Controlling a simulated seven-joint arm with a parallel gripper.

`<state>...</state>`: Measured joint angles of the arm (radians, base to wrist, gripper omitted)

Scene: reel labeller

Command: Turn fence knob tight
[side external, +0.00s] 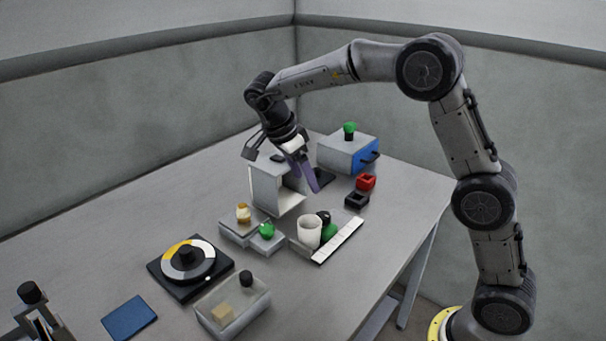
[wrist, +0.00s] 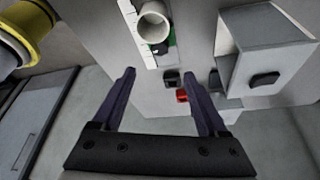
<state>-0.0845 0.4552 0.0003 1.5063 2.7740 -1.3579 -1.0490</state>
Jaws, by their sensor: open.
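A ruler-like white strip (side external: 338,240) lies near the table's middle, with a white cup (side external: 309,232) beside it. A black round knob (side external: 323,216) stands by the cup, next to a green part (side external: 328,231); it looks like the fence knob, but I cannot be sure. In the wrist view the knob (wrist: 160,48) is partly hidden by the cup (wrist: 153,22), at the strip's end (wrist: 131,27). My gripper (side external: 312,187) hangs above the table, behind the cup and apart from the knob. Its purple fingers (wrist: 158,73) are spread and empty.
A grey open-fronted housing (side external: 272,190) stands beside my gripper. A blue-fronted box (side external: 345,154) with a green knob is behind. Red (side external: 366,181) and black (side external: 357,199) blocks lie right. A dial turntable (side external: 188,260), clear bin (side external: 232,305) and blue pad (side external: 129,318) are in front.

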